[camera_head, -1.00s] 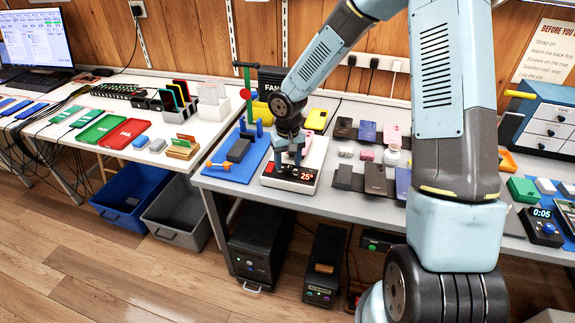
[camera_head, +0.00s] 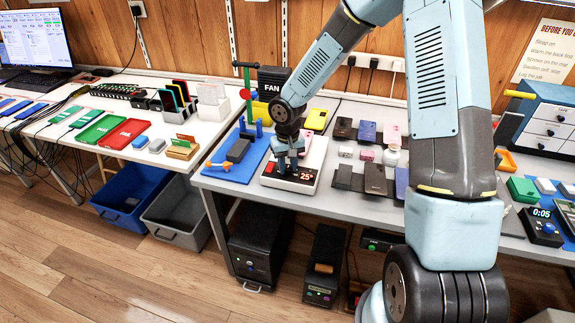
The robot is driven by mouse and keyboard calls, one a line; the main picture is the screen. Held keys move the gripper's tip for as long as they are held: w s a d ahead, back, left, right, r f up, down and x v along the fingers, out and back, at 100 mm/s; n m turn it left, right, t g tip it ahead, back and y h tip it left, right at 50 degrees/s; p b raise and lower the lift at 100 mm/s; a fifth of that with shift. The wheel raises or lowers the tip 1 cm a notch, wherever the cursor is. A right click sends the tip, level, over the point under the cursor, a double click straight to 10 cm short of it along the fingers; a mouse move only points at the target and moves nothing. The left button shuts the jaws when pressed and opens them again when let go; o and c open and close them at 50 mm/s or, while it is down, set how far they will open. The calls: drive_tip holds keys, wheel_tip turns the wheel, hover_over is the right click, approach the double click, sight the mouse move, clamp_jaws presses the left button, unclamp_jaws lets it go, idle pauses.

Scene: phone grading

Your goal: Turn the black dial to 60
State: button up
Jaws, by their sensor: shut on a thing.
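A pale heating plate with a dark front panel (camera_head: 271,181) stands on the grey bench, and its lit display (camera_head: 306,177) reads about 25°. My gripper (camera_head: 286,168) points down at this panel, just left of the display. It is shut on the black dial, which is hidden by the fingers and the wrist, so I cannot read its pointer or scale.
A blue mat (camera_head: 215,172) with a tool and a green-red stand (camera_head: 247,100) lies left of the plate.

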clamp_jaws()
drive_tip(key=n, duration=0.4)
drive_tip(key=shift+n, duration=2.9)
drive_tip(key=o, duration=0.9)
unclamp_jaws()
drive_tip(key=shift+r, duration=0.1)
